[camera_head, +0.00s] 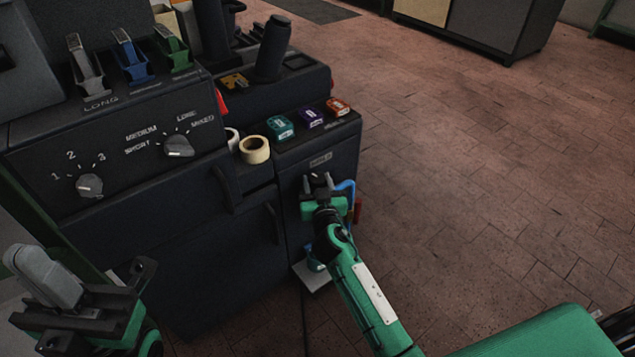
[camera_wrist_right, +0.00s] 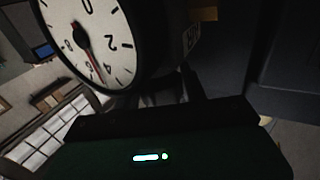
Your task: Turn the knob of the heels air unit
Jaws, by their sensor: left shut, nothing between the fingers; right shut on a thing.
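The heels air unit sits on the front of the right-hand part of the dark machine, below a small label, with a blue hose (camera_head: 349,188) beside it. My right gripper (camera_head: 319,183) is at this unit, its fingers shut around a dark part that they largely hide, seemingly the knob. In the right wrist view, a round white pressure gauge (camera_wrist_right: 98,42) with a black and a red needle is close in front of the gripper. The dark grip area there is too dim to make out. My left gripper (camera_head: 35,265) is shut and empty at lower left, away from the unit.
The machine has a numbered dial (camera_head: 89,185) and a length dial (camera_head: 179,146). A tape roll (camera_head: 255,149) and teal, purple and orange boxes (camera_head: 280,127) lie on top. A pale pedal (camera_head: 313,276) is low under the unit. The brick floor (camera_head: 480,190) at right is clear.

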